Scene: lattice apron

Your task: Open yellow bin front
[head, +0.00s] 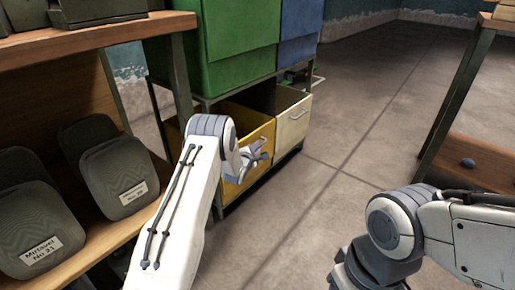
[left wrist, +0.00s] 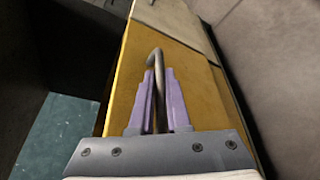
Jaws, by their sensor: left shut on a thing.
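The yellow bin (head: 260,136) is in the lower row of a rack, left of a white bin, in the head view. Its front is partly hidden behind my left arm and gripper. My left gripper (head: 258,155) is at that front. In the left wrist view the yellow front (left wrist: 190,75) fills the middle. The purple fingers of my left gripper (left wrist: 158,85) are shut on a grey bar handle (left wrist: 155,55) on it. A dark opening shows above the yellow front in the head view. My right arm is at the lower right; its fingers are out of sight.
The white bin (head: 293,122) stands right beside the yellow one. A green bin (head: 240,40) and a blue bin (head: 300,20) are above. A wooden shelf (head: 95,235) with grey labelled bins is close on the left. The floor to the right is clear.

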